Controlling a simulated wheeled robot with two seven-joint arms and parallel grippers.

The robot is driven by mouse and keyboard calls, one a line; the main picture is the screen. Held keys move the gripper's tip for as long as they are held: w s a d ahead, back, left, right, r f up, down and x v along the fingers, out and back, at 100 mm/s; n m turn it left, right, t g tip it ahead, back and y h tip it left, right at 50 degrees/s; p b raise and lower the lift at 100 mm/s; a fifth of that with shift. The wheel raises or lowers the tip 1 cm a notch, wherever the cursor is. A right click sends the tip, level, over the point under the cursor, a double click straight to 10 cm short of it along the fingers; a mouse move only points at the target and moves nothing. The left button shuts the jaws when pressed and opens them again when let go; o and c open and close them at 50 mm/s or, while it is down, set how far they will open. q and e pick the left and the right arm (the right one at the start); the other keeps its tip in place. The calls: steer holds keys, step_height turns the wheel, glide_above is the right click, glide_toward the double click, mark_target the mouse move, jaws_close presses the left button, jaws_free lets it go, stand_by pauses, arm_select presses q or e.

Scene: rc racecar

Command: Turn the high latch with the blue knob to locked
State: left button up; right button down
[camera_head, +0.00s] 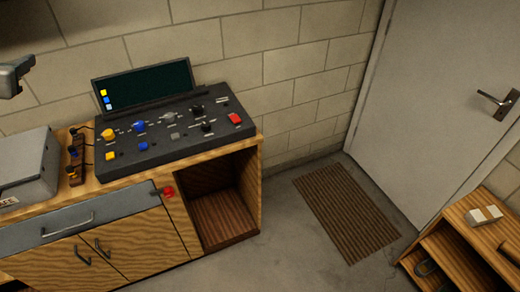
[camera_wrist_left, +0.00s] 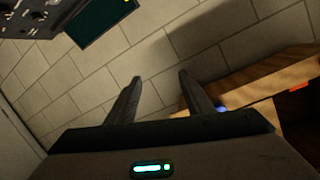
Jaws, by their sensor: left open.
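In the left wrist view a small blue knob (camera_wrist_left: 222,109) shows at a wooden piece, just beside the right finger. It is partly hidden by my gripper, so I cannot tell how its latch is turned. My left gripper (camera_wrist_left: 160,80) is open with nothing between its fingers. In the head view a grey part of my left arm shows at the upper left edge, and its fingertips are hard to make out. The wooden piece with the blue knob is not in the head view. My right gripper is in neither view.
A dark console (camera_head: 175,135) with coloured knobs and a screen (camera_head: 145,82) stands on a wooden cabinet (camera_head: 140,235). A grey box (camera_head: 25,165) sits left of it. A red latch (camera_head: 168,191) is on the cabinet front. A doormat (camera_head: 345,210) lies before the door (camera_head: 430,100).

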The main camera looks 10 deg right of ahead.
arm_select(q)
steer(key=s+a+r+n+t+y, duration=0.1)
steer(key=s+a+r, duration=0.1)
steer(key=r, duration=0.6)
steer(key=s+a+r+t, duration=0.1)
steer(key=s+a+r, duration=0.1)
steer(key=r, duration=0.7)
steer(key=shift+a+r+n+y, duration=0.15)
steer(key=shift+a+n+y, duration=0.25)
steer(key=shift+a, duration=0.5)
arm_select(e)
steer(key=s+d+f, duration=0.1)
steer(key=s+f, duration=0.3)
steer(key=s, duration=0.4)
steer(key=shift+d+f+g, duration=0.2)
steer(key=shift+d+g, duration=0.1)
arm_select(q)
steer(key=shift+w, duration=0.2)
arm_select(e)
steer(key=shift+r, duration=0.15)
arm_select(q)
steer(key=p+x, duration=0.8)
steer(key=x, duration=0.9)
steer(key=shift+a+r, duration=0.2)
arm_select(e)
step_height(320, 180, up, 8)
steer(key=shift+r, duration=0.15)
arm_select(q)
steer(key=c, duration=1)
